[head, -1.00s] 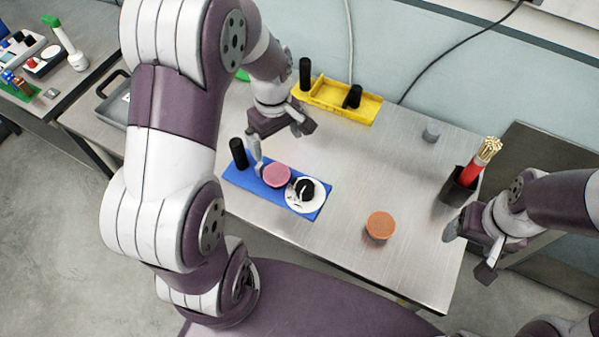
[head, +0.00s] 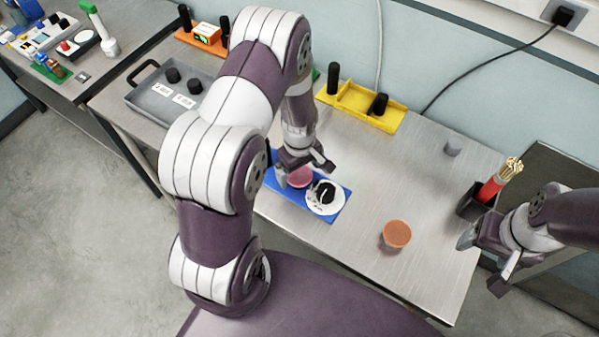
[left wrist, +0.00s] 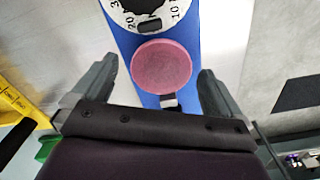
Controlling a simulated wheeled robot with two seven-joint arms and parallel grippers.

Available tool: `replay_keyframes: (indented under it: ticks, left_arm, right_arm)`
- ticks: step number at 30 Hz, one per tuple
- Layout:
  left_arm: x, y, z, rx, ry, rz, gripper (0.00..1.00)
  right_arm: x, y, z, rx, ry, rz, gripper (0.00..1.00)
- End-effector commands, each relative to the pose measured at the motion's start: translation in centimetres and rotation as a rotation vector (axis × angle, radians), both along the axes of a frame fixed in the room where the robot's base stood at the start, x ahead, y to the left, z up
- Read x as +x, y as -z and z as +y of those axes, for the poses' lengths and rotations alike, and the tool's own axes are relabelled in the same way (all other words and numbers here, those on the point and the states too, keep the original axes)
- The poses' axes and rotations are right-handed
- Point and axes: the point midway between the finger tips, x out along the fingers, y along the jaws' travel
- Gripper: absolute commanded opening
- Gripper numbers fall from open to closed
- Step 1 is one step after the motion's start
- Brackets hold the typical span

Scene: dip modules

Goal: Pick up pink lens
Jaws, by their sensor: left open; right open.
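The pink lens (head: 299,177) is a round disc on the blue base (head: 329,216), beside a white dial with a black knob (head: 325,196). In the left wrist view the pink lens (left wrist: 161,67) lies between the spread fingers, with space on both sides. My left gripper (head: 305,172) is open and empty, just over the lens and partly hiding it in the head view. It also shows in the left wrist view (left wrist: 158,92). My right gripper (head: 483,262) is open and empty at the right edge of the table.
An orange disc (head: 397,234) lies on the metal table (head: 420,185). A black holder (head: 475,203) with a red bundle stands at the right. A grey tray (head: 150,103) is at the left.

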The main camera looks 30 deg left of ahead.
Motion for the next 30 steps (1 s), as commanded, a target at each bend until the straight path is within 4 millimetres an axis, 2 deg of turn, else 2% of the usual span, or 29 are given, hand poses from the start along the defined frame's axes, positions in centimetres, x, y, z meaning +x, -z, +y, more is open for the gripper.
replay_keyframes:
  ticks: [1,6,17,20,24,30]
  left_arm:
    - [0.0,0.0,0.0,0.0,0.0,0.0,0.97]
    - [0.0,0.0,0.0,0.0,0.0,0.0,0.44]
    - [0.1,-0.4,0.0,0.0,0.001,-0.001,0.44]
    - [0.1,-1.4,0.0,0.001,0.001,-0.003,0.44]
    - [0.2,-3.8,0.0,0.001,0.001,-0.006,0.44]
    - [-2.5,-6.5,-3.6,0.0,0.007,-0.004,0.44]
  right_arm:
    - [0.0,0.0,0.0,0.0,0.0,0.0,0.74]
    - [0.0,0.0,0.0,0.0,0.0,0.0,0.74]
    - [0.0,0.2,0.0,0.0,0.0,0.0,0.74]
    - [0.0,0.6,0.0,0.0,0.0,0.0,0.74]
    - [0.0,1.4,0.0,0.0,0.0,0.0,0.74]
    - [0.0,2.4,0.0,0.0,0.0,0.0,0.74]
